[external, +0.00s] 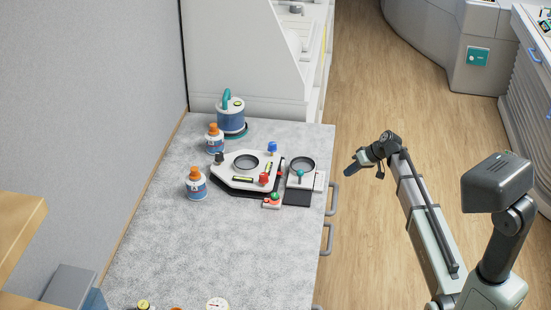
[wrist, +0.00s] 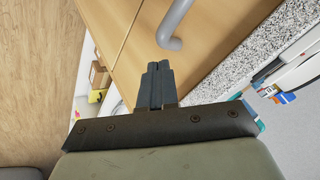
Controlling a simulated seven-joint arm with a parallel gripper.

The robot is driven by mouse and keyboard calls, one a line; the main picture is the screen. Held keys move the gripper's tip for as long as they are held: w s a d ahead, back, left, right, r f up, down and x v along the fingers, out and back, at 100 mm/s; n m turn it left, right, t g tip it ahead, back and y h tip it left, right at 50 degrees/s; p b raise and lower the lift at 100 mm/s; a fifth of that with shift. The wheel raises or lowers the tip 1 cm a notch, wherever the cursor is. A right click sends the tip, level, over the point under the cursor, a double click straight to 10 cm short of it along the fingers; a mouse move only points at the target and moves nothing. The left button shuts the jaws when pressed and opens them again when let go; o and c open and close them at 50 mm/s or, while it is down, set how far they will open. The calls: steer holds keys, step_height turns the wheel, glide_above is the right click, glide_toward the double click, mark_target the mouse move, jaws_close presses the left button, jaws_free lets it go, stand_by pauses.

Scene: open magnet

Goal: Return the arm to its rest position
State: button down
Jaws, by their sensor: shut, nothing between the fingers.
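My gripper (external: 350,170) is at the end of my arm, out over the floor to the right of the bench in the external view. In the wrist view my gripper (wrist: 157,68) is shut, with its two dark fingers together and nothing between them. Beyond the fingers is the wooden front of the bench, with a grey handle (wrist: 176,28). I cannot tell the exact gap between the fingertips and the bench front.
The grey speckled bench top (external: 220,250) holds a white device (external: 246,171), two orange-capped bottles (external: 196,184) and a blue canister (external: 231,115). Handles (external: 327,239) stick out from its right side. The wooden floor (external: 375,90) beyond my arm is clear. A large grey machine (external: 440,40) stands at the back right.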

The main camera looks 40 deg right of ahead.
steer(key=s+a+f+g+h, duration=0.1)
steer(key=s+a+f+g, duration=0.1)
steer(key=s+a+f, duration=0.6)
steer(key=s+a+f+g, duration=0.2)
steer(key=s+a+f, duration=0.25)
steer(key=f, duration=0.75)
steer(key=s+a+f+g+h, duration=0.1)
steer(key=s+a+f+g, duration=0.2)
steer(key=s+a+f, duration=0.5)
steer(key=s+a+f+g+h, duration=0.1)
steer(key=s+f, duration=0.3)
steer(key=s, duration=0.6)
steer(key=s+a+f+g+h, duration=0.1)
steer(key=s+a+f+g, duration=0.2)
steer(key=s, duration=0.8)
steer(key=s+a+f+g+h, duration=0.1)
steer(key=s+a+f+g, duration=0.1)
steer(key=s+f, duration=0.5)
steer(key=s+a, duration=0.1)
steer(key=s, duration=0.3)
steer(key=shift+s+f+n, duration=0.2)
steer(key=shift+f+n, duration=0.05)
steer(key=shift+n, duration=0.15)
